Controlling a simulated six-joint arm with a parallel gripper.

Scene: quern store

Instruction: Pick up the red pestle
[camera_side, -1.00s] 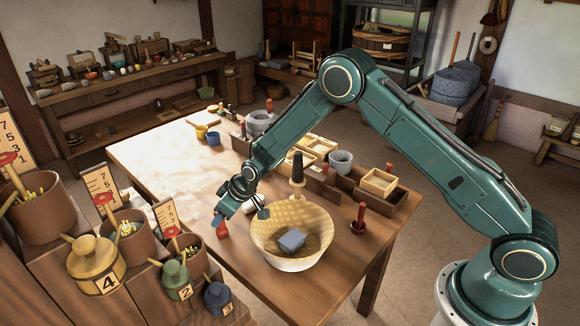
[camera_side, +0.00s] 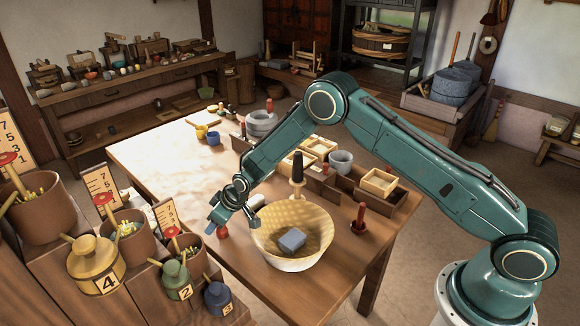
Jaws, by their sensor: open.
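A small red piece (camera_side: 222,233) stands on the table just left of the woven bowl; its upper part is hidden behind my gripper, so I cannot tell its full shape. A dark red pestle-shaped piece (camera_side: 359,218) stands upright right of the bowl. My gripper (camera_side: 234,218) is open and points down beside the bowl's left rim. Its left finger overlaps the top of the small red piece in the picture. I cannot tell whether they touch. No object shows held between the fingers.
The woven bowl (camera_side: 268,252) holds a grey-blue block (camera_side: 292,240). A dark-handled tool (camera_side: 297,172) stands behind it. Wooden trays (camera_side: 379,182) and a grey cup (camera_side: 341,161) lie further right. Lidded pots (camera_side: 97,262) crowd the front left. The table's left middle (camera_side: 160,160) is clear.

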